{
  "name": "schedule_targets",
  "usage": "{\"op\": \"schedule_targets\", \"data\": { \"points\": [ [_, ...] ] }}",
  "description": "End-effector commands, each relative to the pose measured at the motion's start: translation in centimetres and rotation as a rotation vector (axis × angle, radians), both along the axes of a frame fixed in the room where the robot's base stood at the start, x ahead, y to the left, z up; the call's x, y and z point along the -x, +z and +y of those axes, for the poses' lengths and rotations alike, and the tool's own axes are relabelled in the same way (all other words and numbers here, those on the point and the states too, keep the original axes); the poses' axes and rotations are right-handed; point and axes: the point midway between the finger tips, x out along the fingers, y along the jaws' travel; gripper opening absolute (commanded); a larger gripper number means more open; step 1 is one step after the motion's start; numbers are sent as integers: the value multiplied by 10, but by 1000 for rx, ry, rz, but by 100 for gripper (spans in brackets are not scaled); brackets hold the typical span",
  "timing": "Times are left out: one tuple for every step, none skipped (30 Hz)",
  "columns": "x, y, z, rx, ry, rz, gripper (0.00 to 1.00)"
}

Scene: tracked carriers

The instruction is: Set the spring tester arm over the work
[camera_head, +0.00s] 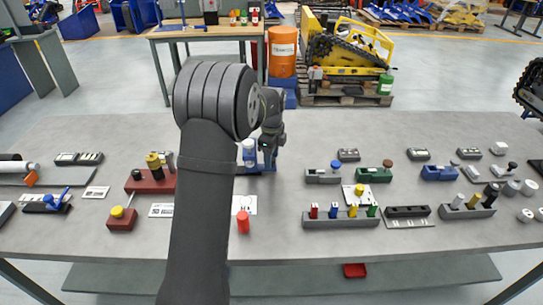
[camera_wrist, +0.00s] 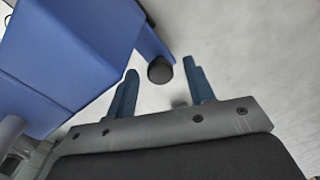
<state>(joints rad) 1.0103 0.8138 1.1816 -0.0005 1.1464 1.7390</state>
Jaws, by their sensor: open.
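A blue device (camera_head: 249,151), which I take to be the spring tester, stands on the grey bench beside my gripper (camera_head: 268,162), partly hidden by my arm. In the wrist view a large blue body (camera_wrist: 70,60) fills the upper left, with a narrow blue piece (camera_wrist: 153,46) reaching to a dark round knob (camera_wrist: 160,70). The knob appears between the fingertips of my gripper (camera_wrist: 161,74). The gripper is open, with gaps visible around the knob. I cannot tell how the tester arm is turned or what work lies under it.
A red cylinder (camera_head: 243,221) stands on the bench in front, near a white printed card (camera_head: 250,204). Dark red blocks (camera_head: 150,182) with knobs are to the left. A grey rack (camera_head: 340,220) with coloured pegs is to the right.

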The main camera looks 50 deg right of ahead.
Motion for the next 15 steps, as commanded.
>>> {"op": "schedule_targets", "data": {
  "points": [
    [0,0,0,0,0,0,49],
    [0,0,0,0,0,0,49],
    [0,0,0,0,0,0,41],
    [0,0,0,0,0,0,35],
    [0,0,0,0,0,0,29],
    [0,0,0,0,0,0,21],
    [0,0,0,0,0,0,15],
    [0,0,0,0,0,0,9],
    [0,0,0,0,0,0,2],
    [0,1,0,0,0,0,0],
    [0,1,0,0,0,0,0],
    [0,1,0,0,0,0,0],
    [0,1,0,1,0,0,0],
    [-1,1,1,0,1,0,0],
    [-4,1,4,0,2,0,0]
  ]
}}
